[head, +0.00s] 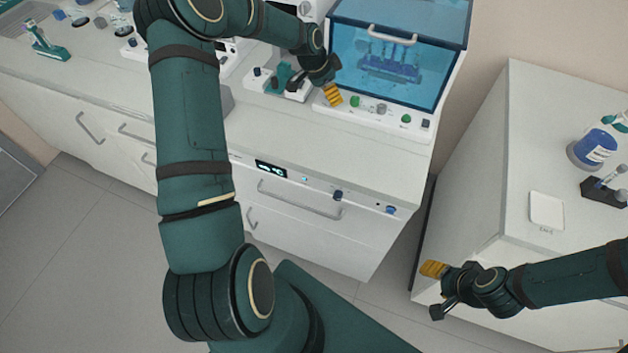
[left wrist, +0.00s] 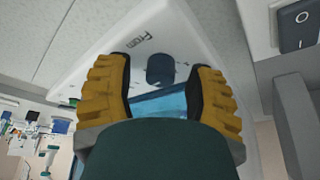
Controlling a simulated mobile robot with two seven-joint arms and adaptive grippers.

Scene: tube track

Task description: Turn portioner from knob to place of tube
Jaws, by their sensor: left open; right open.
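The portioner (head: 440,128) is a white machine with a blue see-through lid and a front panel of knobs and buttons. A tube rack (head: 390,66) shows dimly through the lid. My left gripper (head: 331,86) is at the left end of this panel and hides part of it. In the left wrist view, the dark blue From knob (left wrist: 160,69), with "From" printed beside it, lies between the open yellow fingers of my left gripper (left wrist: 160,88). Contact with it cannot be told. My right gripper (head: 432,290) is open and empty, low by the right cabinet.
Green buttons (head: 406,118) and a grey knob (head: 381,108) sit on the panel right of my left gripper. A small white device (head: 262,82) stands to its left. The counter front is clear.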

